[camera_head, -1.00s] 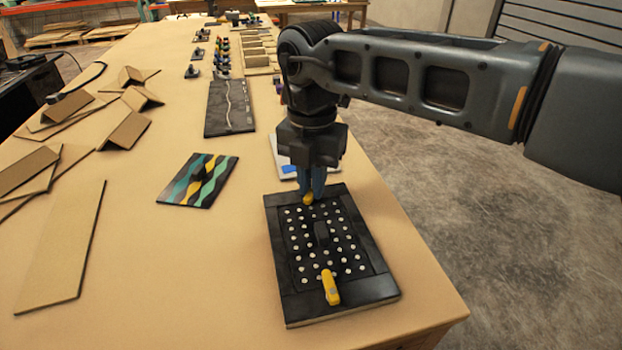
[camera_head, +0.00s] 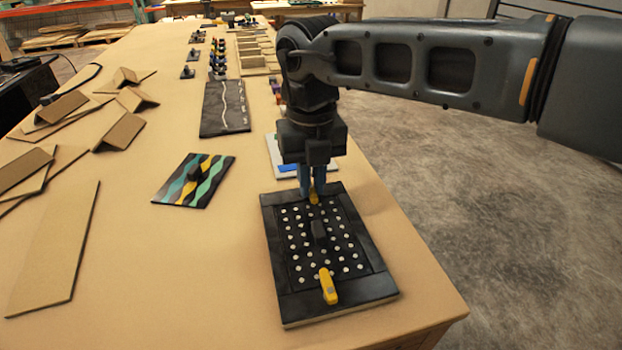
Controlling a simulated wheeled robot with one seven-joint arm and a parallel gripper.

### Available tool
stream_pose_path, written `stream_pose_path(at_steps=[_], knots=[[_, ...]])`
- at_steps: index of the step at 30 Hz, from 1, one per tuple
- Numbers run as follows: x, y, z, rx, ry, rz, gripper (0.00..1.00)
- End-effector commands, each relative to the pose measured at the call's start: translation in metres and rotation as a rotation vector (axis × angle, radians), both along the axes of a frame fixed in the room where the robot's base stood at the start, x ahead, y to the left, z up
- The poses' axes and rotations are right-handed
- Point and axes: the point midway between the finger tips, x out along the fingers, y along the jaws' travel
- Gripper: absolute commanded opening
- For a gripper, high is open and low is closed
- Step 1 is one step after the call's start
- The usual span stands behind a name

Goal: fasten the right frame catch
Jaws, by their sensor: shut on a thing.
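The LED console is a black framed board (camera_head: 340,306) with rows of white dots and a dark raised block in its middle. It lies on the near right part of the table. One yellow frame catch (camera_head: 328,288) sits on its near frame bar, pointing inward over the panel edge. The other yellow catch (camera_head: 314,198) is at the far frame bar. My gripper (camera_head: 313,190) points down there, its blue-grey fingers shut on that far catch. The fingers hide part of this catch, so its exact angle is hard to tell.
A striped board (camera_head: 194,181) lies left of the console. A white and blue panel (camera_head: 284,150) lies just behind it, partly hidden by my gripper. Brown sheets (camera_head: 55,250) cover the left side. The table between them is clear.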

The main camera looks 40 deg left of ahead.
Motion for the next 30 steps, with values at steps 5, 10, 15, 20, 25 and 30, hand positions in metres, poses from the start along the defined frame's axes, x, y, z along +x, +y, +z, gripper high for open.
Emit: stream_pose_path(at_steps=[5, 10, 15, 20, 25, 30], knots=[[0.0009, 0.0001, 0.0010, 0.002, -0.003, 0.012, 0.00], [0.0009, 0.0001, 0.0011, 0.002, -0.003, 0.012, 0.00], [0.0010, 0.0002, 0.0011, 0.002, -0.003, 0.012, 0.18], [0.0006, 0.0001, 0.0007, 0.001, -0.002, 0.011, 0.33], [0.0004, 0.0000, 0.0004, 0.001, -0.001, 0.011, 0.39], [0.0005, 0.0001, 0.0022, 0.000, -0.001, 0.011, 0.39]])
